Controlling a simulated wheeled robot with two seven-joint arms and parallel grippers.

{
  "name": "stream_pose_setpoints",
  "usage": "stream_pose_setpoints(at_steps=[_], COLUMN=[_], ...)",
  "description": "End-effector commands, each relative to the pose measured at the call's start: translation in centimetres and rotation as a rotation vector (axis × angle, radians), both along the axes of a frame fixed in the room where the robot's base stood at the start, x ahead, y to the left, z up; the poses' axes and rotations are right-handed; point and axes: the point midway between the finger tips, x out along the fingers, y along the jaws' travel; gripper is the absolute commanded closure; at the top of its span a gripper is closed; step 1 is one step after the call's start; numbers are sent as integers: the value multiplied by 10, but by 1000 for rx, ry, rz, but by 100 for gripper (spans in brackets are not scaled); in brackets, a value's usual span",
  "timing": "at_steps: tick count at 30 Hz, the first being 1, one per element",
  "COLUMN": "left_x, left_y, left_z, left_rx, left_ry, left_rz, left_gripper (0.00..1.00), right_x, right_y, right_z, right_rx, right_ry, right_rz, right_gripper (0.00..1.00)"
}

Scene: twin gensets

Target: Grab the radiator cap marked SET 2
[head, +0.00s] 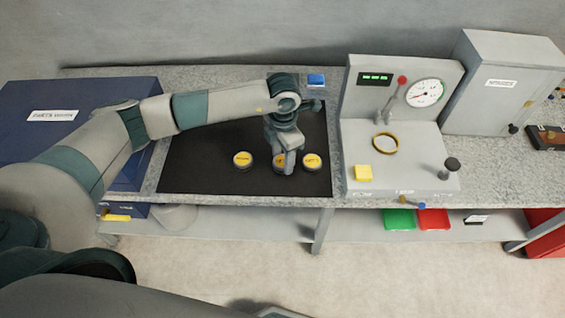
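Three round dark caps with yellow tops stand in a row on the black mat (205,150): a left cap (243,160), a middle cap (277,160) and a right cap (312,161). Their markings are too small to read, so I cannot tell which is SET 2. My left gripper (286,168) points down at the middle cap and covers most of it. Its fingers overlap that cap in the head view; whether they grip it or are open is unclear. My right gripper is not in view.
A blue box (318,80) lies behind the gripper. A large dark blue case (60,100) is at left, a grey cabinet (500,85) at right.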

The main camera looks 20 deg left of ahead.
Motion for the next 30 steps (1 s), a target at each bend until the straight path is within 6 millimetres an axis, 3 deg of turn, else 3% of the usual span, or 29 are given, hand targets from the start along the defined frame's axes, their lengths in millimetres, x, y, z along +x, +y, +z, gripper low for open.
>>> stream_pose_setpoints(at_steps=[1, 3, 16, 24, 29, 30], left_x=[0, 0, 1, 1, 0, 0], left_y=[0, 0, 0, 0, -29, -35], left_z=[0, 0, 5, 36, 54, 58], left_rx=[0, 0, -1, -1, -2, -3], left_ry=[0, 0, -1, -5, -4, -3], left_rz=[0, 0, 0, -2, -5, -4], left_gripper=[67, 80, 80, 80, 80, 80], right_x=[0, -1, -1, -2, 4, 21], right_y=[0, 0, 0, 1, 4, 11], right_z=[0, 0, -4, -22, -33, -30], right_rx=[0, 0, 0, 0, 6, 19], right_ry=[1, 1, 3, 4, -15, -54], right_rz=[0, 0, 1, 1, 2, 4], right_gripper=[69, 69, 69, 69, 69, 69])
